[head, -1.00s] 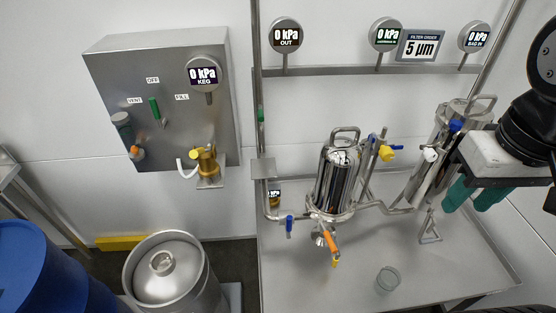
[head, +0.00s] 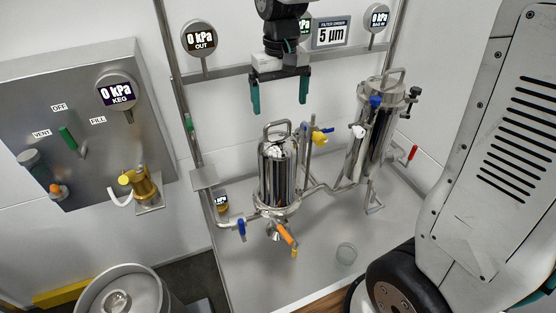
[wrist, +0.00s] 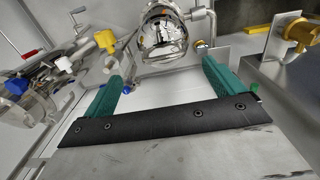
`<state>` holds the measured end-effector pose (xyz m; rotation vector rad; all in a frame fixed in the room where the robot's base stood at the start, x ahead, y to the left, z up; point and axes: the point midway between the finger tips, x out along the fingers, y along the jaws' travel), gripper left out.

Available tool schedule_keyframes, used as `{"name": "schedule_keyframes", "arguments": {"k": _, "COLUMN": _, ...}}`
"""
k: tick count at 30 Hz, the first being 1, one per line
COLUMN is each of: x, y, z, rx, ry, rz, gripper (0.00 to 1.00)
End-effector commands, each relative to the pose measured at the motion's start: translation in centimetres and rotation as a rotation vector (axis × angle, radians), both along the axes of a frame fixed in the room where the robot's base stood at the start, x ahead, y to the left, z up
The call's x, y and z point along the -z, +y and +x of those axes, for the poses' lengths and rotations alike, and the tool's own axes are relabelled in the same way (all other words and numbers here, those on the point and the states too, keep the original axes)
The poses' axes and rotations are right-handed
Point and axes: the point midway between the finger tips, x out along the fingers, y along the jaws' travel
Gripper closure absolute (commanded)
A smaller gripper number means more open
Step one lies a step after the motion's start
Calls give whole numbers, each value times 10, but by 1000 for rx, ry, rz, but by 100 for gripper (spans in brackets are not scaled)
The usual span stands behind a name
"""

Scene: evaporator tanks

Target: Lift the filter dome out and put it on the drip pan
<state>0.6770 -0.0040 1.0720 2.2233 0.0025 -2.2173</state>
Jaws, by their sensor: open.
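The filter dome (head: 277,172) is a shiny steel cylinder with a loop handle (head: 277,128) on top. It stands upright on its clamped base, with pipes and valves around it. My gripper (head: 280,108) has two green fingers, wide apart and empty. It hangs above the dome's handle in the head view, not touching it. The gripper (wrist: 163,72) also shows in the wrist view. A broad steel surface (head: 325,270) under the dome appears to be the drip pan.
A second steel housing (head: 370,130) stands to the right, with valves. Gauges (head: 199,38) and a "5 µm" sign (head: 331,32) line the rail behind. A keg (head: 120,295) is at lower left.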

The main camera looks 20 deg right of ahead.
Motion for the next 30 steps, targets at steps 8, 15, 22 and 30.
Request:
{"name": "schedule_keyframes", "arguments": {"k": 8, "x": 28, "y": 0, "z": 5, "rx": 2, "ry": 5, "rz": 0, "gripper": 6}}
{"name": "schedule_keyframes", "arguments": {"k": 15, "x": 62, "y": 5, "z": 3, "rx": 2, "ry": 7, "rz": 0, "gripper": 6}}
{"name": "schedule_keyframes", "arguments": {"k": 22, "x": 81, "y": 5, "z": 3, "rx": 3, "ry": 4, "rz": 0, "gripper": 6}}
{"name": "schedule_keyframes", "arguments": {"k": 30, "x": 81, "y": 5, "z": 3, "rx": 2, "ry": 3, "rz": 0, "gripper": 26}}
